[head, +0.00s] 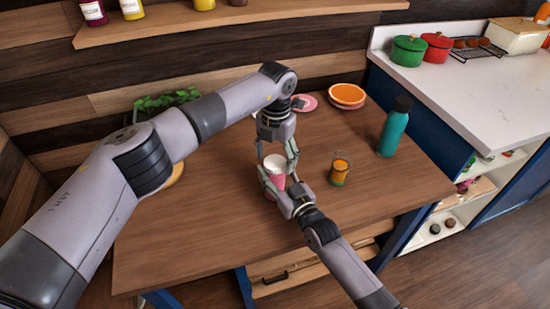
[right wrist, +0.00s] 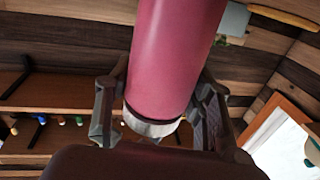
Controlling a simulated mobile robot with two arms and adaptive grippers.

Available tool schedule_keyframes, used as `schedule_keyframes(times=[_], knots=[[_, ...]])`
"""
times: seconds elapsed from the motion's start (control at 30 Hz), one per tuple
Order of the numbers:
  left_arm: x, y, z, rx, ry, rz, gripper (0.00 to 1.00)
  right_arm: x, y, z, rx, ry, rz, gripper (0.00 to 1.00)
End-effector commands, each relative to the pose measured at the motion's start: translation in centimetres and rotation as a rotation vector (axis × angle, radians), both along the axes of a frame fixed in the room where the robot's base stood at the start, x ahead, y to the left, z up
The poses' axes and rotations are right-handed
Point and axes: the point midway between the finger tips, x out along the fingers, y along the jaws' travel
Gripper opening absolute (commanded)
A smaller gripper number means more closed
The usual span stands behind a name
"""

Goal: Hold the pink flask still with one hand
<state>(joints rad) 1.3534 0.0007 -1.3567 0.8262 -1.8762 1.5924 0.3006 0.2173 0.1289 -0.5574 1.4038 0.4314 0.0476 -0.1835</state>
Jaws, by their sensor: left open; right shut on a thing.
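The pink flask (head: 275,174) with a white cap stands on the wooden table, near its middle. In the right wrist view the flask (right wrist: 175,55) fills the space between the fingers, its pale capped end low in the picture. My right gripper (head: 277,184) reaches in from the front and is shut on the flask's body. My left gripper (head: 278,155) points down from above, open, with its fingers around the cap's level. I cannot tell whether they touch the cap. The grippers partly hide the flask.
A glass of orange drink (head: 339,168) and a teal bottle (head: 395,127) stand to the right on the table (head: 210,225). Orange plates (head: 346,95) and a pink plate (head: 305,103) lie at the back. A plant (head: 165,100) is behind my left arm. The table's front left is clear.

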Motion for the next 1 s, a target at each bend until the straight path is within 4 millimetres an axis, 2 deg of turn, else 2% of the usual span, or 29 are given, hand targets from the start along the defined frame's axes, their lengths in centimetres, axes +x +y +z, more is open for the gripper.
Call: schedule_keyframes(times=[0.23,0.5,0.57,0.67,0.8,1.0], knots=[[0.1,-0.1,3.3,-0.001,-0.003,0.000,0.68,-0.1,0.0,-0.2,-0.001,0.004,0.000,0.00],[0.0,0.0,3.7,0.000,0.000,0.001,0.68,0.0,0.0,-0.2,-0.001,0.004,0.000,0.00],[0.0,-0.1,3.8,0.000,0.000,0.001,0.65,0.0,0.0,-0.2,-0.001,0.004,0.000,0.00],[0.1,-0.1,4.7,0.001,-0.003,0.008,0.65,0.0,0.0,-0.1,-0.001,0.004,0.000,0.00],[0.2,-0.2,7.0,0.005,-0.003,0.025,0.65,0.0,0.0,-0.2,-0.001,0.004,0.000,0.00],[0.1,-0.2,7.2,0.006,0.001,0.030,0.65,0.0,0.0,-0.2,-0.001,0.003,0.000,0.00]])
